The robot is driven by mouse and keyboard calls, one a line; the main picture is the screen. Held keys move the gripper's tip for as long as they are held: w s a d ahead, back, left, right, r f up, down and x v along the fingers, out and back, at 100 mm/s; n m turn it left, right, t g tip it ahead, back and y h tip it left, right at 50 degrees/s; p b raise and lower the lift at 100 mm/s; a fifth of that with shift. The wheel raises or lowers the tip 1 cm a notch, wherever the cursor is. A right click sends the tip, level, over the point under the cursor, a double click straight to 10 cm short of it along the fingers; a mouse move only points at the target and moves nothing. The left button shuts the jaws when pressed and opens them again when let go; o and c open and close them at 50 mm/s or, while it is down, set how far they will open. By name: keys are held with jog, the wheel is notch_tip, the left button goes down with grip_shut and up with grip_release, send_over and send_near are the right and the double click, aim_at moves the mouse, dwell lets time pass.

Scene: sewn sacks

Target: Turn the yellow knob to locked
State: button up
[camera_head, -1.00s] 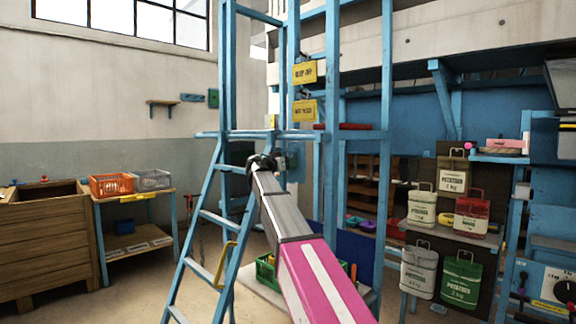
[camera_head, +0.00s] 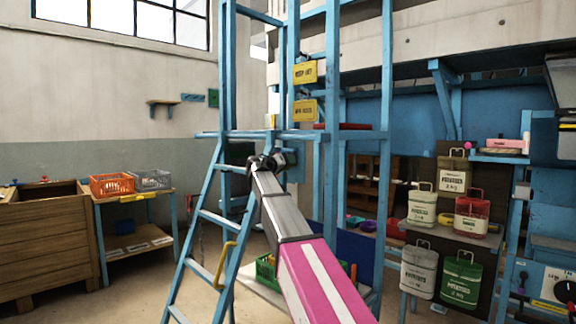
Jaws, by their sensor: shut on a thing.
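My gripper (camera_head: 267,161) is at the end of my pink and grey arm, at the blue frame beside the ladder. It is seen from behind and is shut, with its fingertips facing away. The yellow knob is not clearly visible; my gripper covers the spot in front of it, where it holds the knob. The knob's marks and how far it is turned cannot be read. A small pale yellow piece (camera_head: 270,121) shows on the frame just above my gripper.
A blue ladder (camera_head: 215,219) stands left of my arm, close to it. Two yellow signs (camera_head: 305,72) hang above. A green crate (camera_head: 265,270) is below my arm. Potato sacks (camera_head: 462,280) hang at right. Open floor (camera_head: 130,290) lies at left.

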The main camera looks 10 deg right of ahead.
jog(key=n, duration=1.2)
jog(key=shift+f, duration=0.1)
jog(key=shift+n, duration=0.3)
dwell(0.3)
jog(key=o, duration=0.9)
jog(key=shift+o, duration=0.2)
jog(key=shift+a, duration=0.1)
jog(key=v, duration=1)
jog(key=shift+s+a, duration=0.2)
jog(key=shift+a, duration=0.1)
